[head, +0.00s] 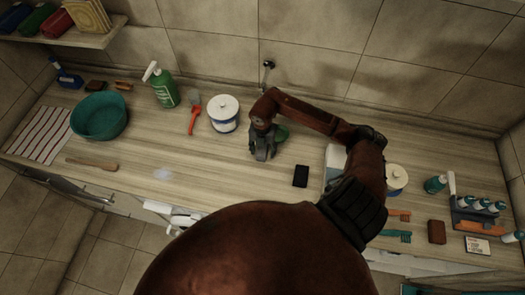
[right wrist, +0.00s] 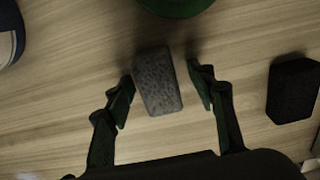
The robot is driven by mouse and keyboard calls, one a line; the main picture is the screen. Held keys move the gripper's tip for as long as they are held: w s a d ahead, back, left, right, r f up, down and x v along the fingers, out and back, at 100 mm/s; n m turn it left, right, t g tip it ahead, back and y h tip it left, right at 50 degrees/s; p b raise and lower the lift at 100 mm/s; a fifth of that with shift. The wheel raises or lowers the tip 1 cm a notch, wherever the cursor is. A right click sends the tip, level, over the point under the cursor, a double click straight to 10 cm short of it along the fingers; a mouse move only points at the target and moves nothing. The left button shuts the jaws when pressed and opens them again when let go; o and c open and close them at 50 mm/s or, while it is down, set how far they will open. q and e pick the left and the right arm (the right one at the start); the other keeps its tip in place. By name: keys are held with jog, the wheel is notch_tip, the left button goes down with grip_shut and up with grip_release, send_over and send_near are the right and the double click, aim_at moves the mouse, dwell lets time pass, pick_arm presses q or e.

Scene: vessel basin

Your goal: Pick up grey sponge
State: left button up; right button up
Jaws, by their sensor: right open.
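The grey sponge (right wrist: 158,82) is a speckled block lying on the wooden counter. In the right wrist view it sits between the two fingers of my right gripper (right wrist: 161,76). The left finger is very close to its left side, and a small gap shows on the right; I cannot tell if either touches. The right gripper is open. In the head view my right gripper (head: 263,152) points down at the counter and hides the grey sponge. My left gripper is not in view.
A black block (head: 300,176) lies to the right, also in the right wrist view (right wrist: 293,90). A green round object (head: 283,133) is just behind the gripper. A white and blue lidded tub (head: 224,114) stands to the left. The counter front-left of the gripper is clear.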

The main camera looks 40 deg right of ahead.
jog(key=shift+f, duration=0.1)
jog(key=c, duration=0.8)
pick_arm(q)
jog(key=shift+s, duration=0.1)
pick_arm(e)
jog(key=shift+c, duration=0.2)
jog(key=shift+w+r+b, duration=0.1)
jog(key=shift+r+b, duration=0.2)
jog(key=shift+r, duration=0.35)
pick_arm(q)
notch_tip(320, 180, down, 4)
jog(key=b, duration=0.3)
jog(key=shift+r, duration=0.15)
pick_arm(e)
jog(key=a+r, duration=1.1)
jog(key=a, duration=0.3)
jog(key=shift+s+r, duration=0.25)
jog(key=shift+r, duration=0.15)
